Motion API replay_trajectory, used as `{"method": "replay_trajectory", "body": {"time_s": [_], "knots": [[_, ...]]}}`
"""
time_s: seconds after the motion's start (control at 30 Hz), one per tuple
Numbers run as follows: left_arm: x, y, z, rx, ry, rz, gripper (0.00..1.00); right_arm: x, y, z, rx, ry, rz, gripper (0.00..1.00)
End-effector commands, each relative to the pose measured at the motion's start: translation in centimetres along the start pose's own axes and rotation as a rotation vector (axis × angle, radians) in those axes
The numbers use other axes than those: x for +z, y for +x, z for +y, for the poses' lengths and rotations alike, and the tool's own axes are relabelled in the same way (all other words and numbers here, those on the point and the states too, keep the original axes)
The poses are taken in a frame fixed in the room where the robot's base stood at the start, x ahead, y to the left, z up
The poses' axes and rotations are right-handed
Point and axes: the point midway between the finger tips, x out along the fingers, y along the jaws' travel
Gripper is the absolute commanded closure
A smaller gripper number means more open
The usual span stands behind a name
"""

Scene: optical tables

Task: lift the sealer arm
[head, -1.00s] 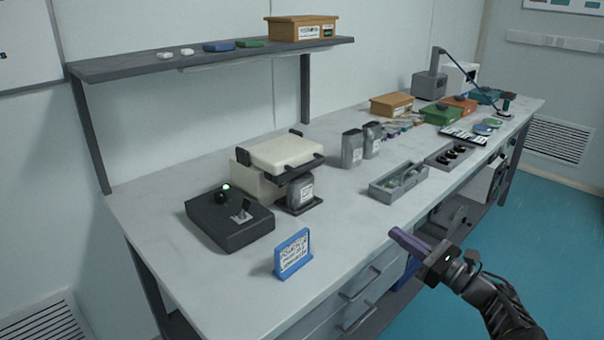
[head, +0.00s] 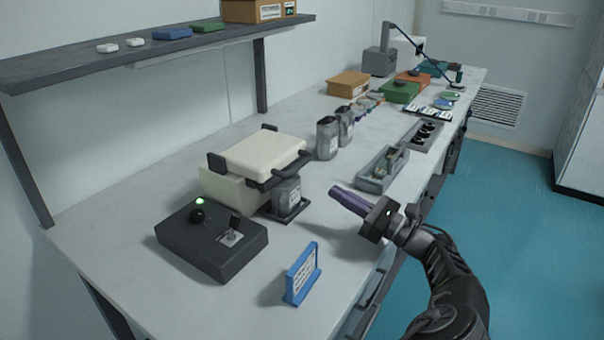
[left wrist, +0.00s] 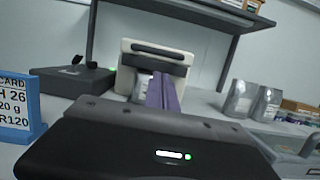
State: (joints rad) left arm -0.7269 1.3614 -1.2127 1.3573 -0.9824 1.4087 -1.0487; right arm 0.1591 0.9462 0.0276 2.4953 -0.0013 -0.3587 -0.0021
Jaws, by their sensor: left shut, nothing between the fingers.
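The sealer has a cream base (head: 232,188) and a cream upper arm (head: 265,152) with a dark handle bar (head: 286,170) along its front edge. The arm looks lowered over the base. A grey pouch (head: 287,192) stands on a small dark plate right in front of it. My left gripper (head: 335,191), with purple fingers, is shut and empty above the bench, to the right of the sealer and pouch and apart from both. In the left wrist view the shut fingers (left wrist: 163,90) point at the sealer (left wrist: 155,58) and hide part of its front. My right gripper is out of view.
A black control box (head: 211,240) with a lever and green light sits left of the sealer. A blue card stand (head: 301,273) is at the front. Two grey pouches (head: 327,138) stand behind, near a grey tray (head: 383,169). A shelf (head: 160,50) hangs above the back.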

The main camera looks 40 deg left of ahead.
Motion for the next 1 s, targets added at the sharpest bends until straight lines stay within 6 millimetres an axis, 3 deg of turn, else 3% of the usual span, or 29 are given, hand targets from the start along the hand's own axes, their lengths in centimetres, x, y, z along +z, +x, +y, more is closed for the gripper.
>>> {"method": "replay_trajectory", "body": {"time_s": [0.27,0.73,1.0], "knots": [[0.0,1.4,0.1,0.002,0.002,0.0,1.0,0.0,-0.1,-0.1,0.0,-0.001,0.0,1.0],[0.0,8.7,0.1,0.003,0.001,0.0,1.0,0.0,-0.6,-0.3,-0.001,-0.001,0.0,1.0],[0.0,10.1,0.0,0.001,0.0,0.0,1.0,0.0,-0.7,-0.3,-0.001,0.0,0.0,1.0]]}}
